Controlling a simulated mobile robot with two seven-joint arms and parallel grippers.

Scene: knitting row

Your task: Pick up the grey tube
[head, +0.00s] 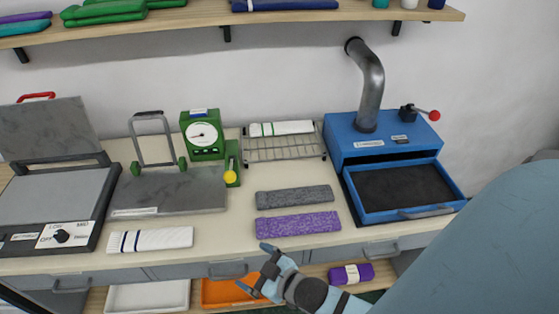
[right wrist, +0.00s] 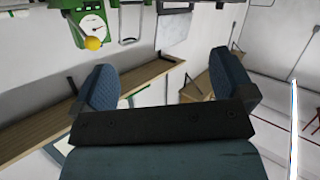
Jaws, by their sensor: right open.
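The grey tube (head: 294,197) lies flat on the cream worktop, a speckled grey strip right of centre in the head view. A purple strip (head: 298,223) lies just in front of it, nearly parallel. My right gripper (head: 258,270) is in front of the worktop's front edge, nearer to me than both strips and apart from them. Its two fingers stand wide apart and empty, as the right wrist view (right wrist: 166,84) also shows. The grey tube is not seen in the right wrist view. My left gripper is not in view.
A blue machine (head: 368,140) with an open tray (head: 455,192) stands right of the strips. A wire rack (head: 284,150) is behind them. A grey press plate (head: 170,190) and a white folded piece (head: 150,239) lie left. Bare worktop surrounds the strips.

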